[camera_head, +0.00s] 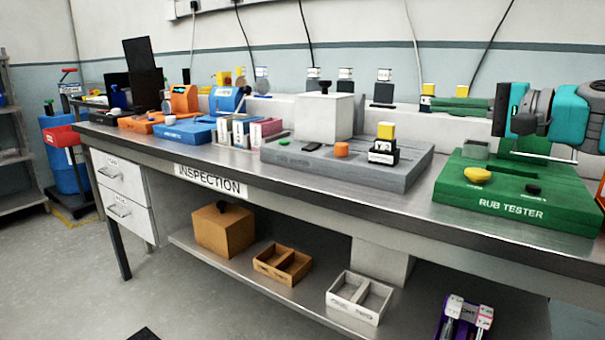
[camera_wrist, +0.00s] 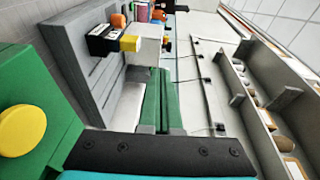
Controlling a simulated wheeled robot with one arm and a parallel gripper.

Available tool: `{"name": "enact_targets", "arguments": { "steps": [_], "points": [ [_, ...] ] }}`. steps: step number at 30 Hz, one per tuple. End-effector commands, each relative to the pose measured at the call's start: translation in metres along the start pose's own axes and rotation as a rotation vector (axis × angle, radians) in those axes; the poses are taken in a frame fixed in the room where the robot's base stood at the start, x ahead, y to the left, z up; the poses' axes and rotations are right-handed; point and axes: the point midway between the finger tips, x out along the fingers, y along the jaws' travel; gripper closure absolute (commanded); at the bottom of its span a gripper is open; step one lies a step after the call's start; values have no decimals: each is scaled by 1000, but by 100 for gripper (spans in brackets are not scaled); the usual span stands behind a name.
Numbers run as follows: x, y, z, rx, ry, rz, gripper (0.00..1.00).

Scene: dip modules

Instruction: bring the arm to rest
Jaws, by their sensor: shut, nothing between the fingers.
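My arm reaches in from the right edge of the head view, teal and grey. Its end, my gripper (camera_head: 515,122), is above the green rub tester (camera_head: 525,200), apart from the bench top. My gripper is shut with nothing held; its fingertips are hard to make out. In the wrist view a dark bar of my gripper (camera_wrist: 155,155) with several screws crosses the bottom. The rub tester (camera_wrist: 45,130) with its yellow knob (camera_wrist: 22,130) is at the left of that view, which is turned sideways.
The grey fixture (camera_head: 345,165) with a white block (camera_head: 324,118) stands left of the rub tester. A long green block (camera_head: 460,105) lies on the rear ledge. Stamps, bottles and orange and blue devices fill the bench's far left. Trays (camera_head: 360,297) stand on the lower shelf.

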Motion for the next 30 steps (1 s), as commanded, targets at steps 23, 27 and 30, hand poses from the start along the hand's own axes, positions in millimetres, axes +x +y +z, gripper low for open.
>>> {"name": "enact_targets", "arguments": {
  "steps": [23,27,30],
  "points": [
    [52,222,229,-287,-402,701,100],
    [10,300,273,-377,-511,934,100],
    [-32,348,295,-436,-583,1096,100]
  ]
}}
